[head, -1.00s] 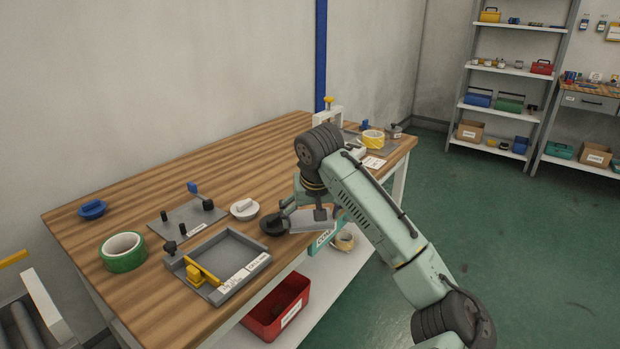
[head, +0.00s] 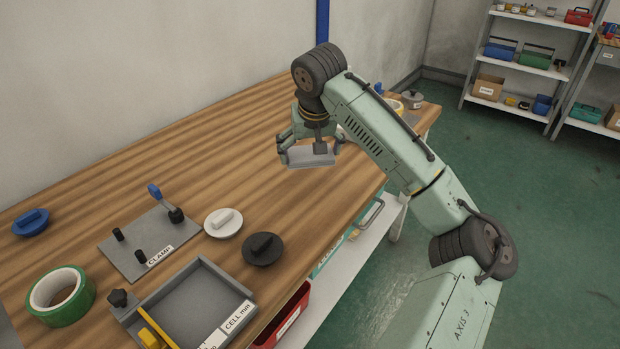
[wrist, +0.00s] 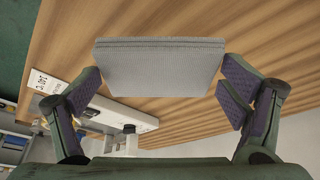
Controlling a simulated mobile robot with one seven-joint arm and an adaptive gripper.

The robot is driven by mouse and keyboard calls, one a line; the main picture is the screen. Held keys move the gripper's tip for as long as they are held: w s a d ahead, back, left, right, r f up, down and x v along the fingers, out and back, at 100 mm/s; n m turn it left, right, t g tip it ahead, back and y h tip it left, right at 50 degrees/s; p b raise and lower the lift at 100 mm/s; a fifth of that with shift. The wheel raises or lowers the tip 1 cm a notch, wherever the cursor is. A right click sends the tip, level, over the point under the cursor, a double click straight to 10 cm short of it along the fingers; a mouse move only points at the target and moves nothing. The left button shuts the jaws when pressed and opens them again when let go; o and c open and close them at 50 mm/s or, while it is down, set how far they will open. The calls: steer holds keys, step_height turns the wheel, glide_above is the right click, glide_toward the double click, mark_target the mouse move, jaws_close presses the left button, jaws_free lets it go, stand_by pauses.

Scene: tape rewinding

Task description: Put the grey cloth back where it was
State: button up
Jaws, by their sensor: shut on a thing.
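The grey cloth (head: 312,158) is a flat folded pad with a stitched edge. It also fills the space between the fingers in the wrist view (wrist: 160,68). My gripper (head: 311,147) is shut on the cloth, with a finger at each of its two sides. The cloth is over the right-hand part of the wooden workbench (head: 240,140). I cannot tell how high it is above the wood.
A black lid (head: 262,249), a white lid (head: 223,223), a clamp plate (head: 140,245), a grey tray (head: 190,300) and green tape (head: 62,297) stand at the left. A white fixture (wrist: 115,112) shows in the wrist view. Bare wood surrounds the cloth.

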glide_above(309, 189)
steer(key=s, duration=0.2)
steer(key=f, duration=0.4)
steer(key=shift+w+d+f+p, duration=0.2)
steer(key=shift+w+f+p, duration=0.05)
steer(key=shift+p, duration=0.15)
steer(key=shift+f+p, duration=0.4)
steer(key=shift+f, duration=1.85)
steer(key=shift+f, duration=0.15)
steer(key=o, duration=0.8)
steer(key=shift+w, duration=0.1)
steer(key=shift+o, duration=0.2)
steer(key=b+v, duration=0.2)
steer(key=v, duration=1)
steer(key=shift+b, duration=0.3)
